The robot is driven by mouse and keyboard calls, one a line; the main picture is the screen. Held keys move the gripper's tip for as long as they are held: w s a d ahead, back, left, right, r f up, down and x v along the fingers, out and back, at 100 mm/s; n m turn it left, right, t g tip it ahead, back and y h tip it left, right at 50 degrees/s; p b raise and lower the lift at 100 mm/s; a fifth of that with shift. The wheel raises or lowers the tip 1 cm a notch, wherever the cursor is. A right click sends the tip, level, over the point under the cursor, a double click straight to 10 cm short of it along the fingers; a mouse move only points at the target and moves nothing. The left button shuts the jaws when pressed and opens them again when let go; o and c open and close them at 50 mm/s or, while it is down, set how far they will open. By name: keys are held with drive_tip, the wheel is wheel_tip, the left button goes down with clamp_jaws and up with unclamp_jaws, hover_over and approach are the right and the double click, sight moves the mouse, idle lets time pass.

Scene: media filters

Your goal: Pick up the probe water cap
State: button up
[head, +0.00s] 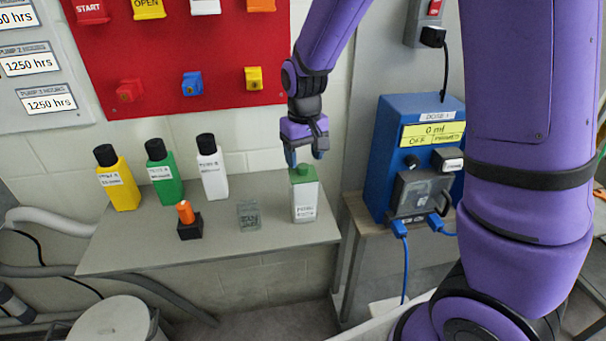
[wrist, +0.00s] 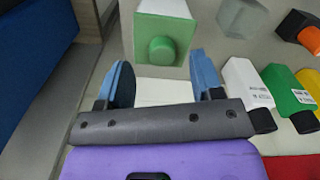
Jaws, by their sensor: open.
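The probe water bottle (head: 305,202) is white with a green top and stands upright near the right end of the grey shelf. Its green cap (head: 302,169) sits on top of the bottle. In the wrist view the cap (wrist: 162,50) shows as a round green knob on a green square shoulder. My gripper (head: 305,158) is open and empty, just above and behind the cap. In the wrist view the blue fingertips (wrist: 162,78) are spread wide, with the cap ahead of the gap between them and apart from both.
The grey shelf (head: 150,250) also holds a clear glass container (head: 248,215), an orange-topped probe in a black block (head: 188,222), and white (head: 211,170), green (head: 164,175) and yellow (head: 118,182) bottles. A blue dosing unit (head: 385,155) stands to the right. A red panel (head: 180,60) is on the wall behind.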

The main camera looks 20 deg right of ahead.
sight(303, 172)
drive_tip(key=shift+f, duration=1.4)
drive_tip(key=c, duration=1)
drive_tip(key=shift+r, duration=0.1)
